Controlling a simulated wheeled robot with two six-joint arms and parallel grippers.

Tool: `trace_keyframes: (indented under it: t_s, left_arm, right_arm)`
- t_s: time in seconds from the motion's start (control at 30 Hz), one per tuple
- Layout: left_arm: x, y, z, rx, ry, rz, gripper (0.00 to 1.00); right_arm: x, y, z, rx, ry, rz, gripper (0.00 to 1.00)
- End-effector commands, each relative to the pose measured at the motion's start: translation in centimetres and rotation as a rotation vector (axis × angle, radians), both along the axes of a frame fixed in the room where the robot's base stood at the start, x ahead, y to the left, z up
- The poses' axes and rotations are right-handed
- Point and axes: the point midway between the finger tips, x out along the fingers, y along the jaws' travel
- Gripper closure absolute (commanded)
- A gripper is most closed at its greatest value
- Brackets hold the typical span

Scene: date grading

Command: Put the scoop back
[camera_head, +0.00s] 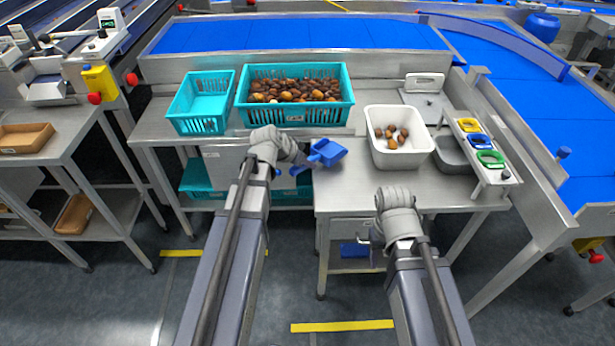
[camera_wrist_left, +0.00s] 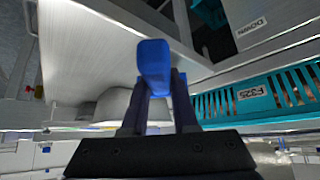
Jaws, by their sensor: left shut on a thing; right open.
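My left gripper (camera_head: 300,166) is shut on the blue scoop (camera_head: 328,152) and holds it over the left edge of the right-hand steel table (camera_head: 350,196). In the left wrist view the scoop's blue handle (camera_wrist_left: 153,66) stands between the two dark fingers. Whether the scoop touches the table I cannot tell. My right gripper (camera_head: 366,239) hangs low at the table's front edge, mostly hidden by its own wrist; it is open and empty.
A white tub (camera_head: 398,157) with several dates stands right of the scoop. A grey container (camera_head: 454,158) and a rack with yellow, blue and green pieces (camera_head: 480,168) are further right. Behind are a date-filled teal crate (camera_head: 295,117) and an empty teal basket (camera_head: 203,92).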

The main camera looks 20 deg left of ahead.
Motion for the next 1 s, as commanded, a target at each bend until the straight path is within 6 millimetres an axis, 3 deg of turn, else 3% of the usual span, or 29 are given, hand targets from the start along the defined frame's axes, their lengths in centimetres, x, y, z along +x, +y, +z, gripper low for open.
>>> trace_keyframes:
  t_s: [0.17,0.47,0.87,0.9,1.0]
  left_arm:
    - [0.0,0.0,-0.4,0.000,-0.001,0.000,1.00]
    - [0.0,0.0,-3.8,0.000,-0.001,0.000,1.00]
    - [0.0,0.0,-3.9,0.000,-0.001,0.000,1.00]
    - [0.0,0.0,-4.0,0.000,0.000,0.000,0.72]
    - [0.0,0.0,-3.9,0.000,0.000,0.000,0.61]
  right_arm:
    - [0.0,0.0,-0.5,0.000,0.000,0.000,0.50]
    - [0.0,0.0,-3.8,0.000,0.000,0.000,0.50]
    - [0.0,0.0,-4.0,0.000,0.000,0.000,0.50]
    - [0.0,0.0,-4.0,0.000,0.000,0.000,0.50]
    - [0.0,0.0,-3.9,0.000,0.000,0.000,0.50]
